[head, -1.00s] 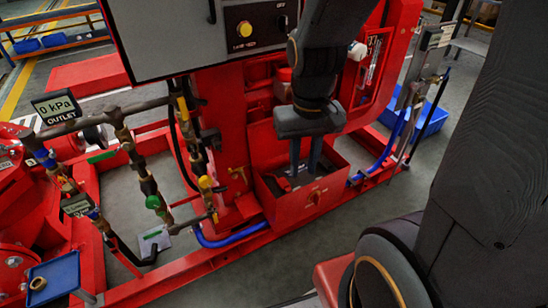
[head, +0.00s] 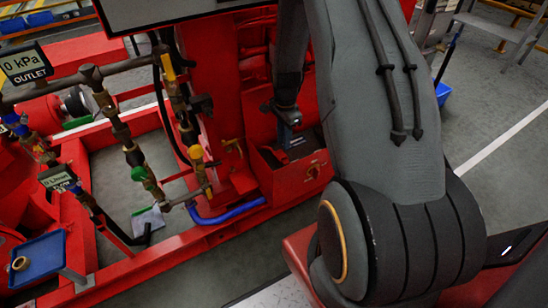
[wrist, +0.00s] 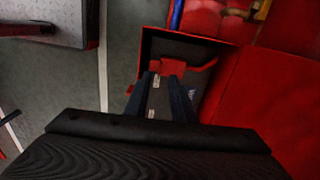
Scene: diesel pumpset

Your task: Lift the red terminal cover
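A small red piece (wrist: 173,66), which looks like the terminal cover, lies inside the open red box on a dark battery-like block (wrist: 158,102) with white labels. My gripper (wrist: 162,77) reaches down into the box in the wrist view, with its two dark fingers apart and their tips close to the red piece. I cannot tell whether they touch it. In the head view my gripper (head: 291,118) is above and in the red box (head: 298,182), and the cover itself is hidden there.
The box stands on the red pumpset frame, with a blue hose (head: 228,214) and brass pipework (head: 132,150) to its left. A red panel (wrist: 268,105) is close to the right of the gripper in the wrist view.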

